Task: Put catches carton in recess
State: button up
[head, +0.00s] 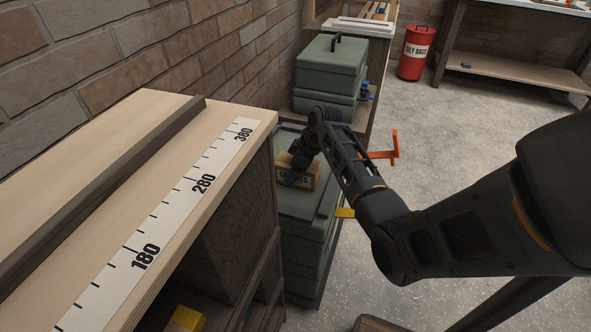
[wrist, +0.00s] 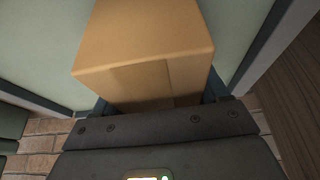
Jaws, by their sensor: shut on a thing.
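The catches carton (head: 311,174) is a small tan box with a dark-lettered label, partly covered by my gripper in the head view. It fills the upper middle of the wrist view (wrist: 145,45). My gripper (head: 296,178) is shut on the carton, with dark fingers at its two sides in the wrist view (wrist: 157,100). The carton is over the pale green top of a green case (head: 303,207), which has a dark raised rim around a sunken area. I cannot tell whether the carton's underside touches that top.
A wooden bench (head: 235,150) with a measuring strip stands close at left. Another green case (head: 328,70) with a handle sits behind. An orange lever-like part (head: 394,148) and a yellow part (head: 344,213) stick out near my arm. The floor at right is open.

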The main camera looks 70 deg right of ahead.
jog(key=o, duration=1.4)
jog(key=shift+f, duration=0.1)
jog(key=p+v, duration=0.1)
jog(key=v, duration=1.1)
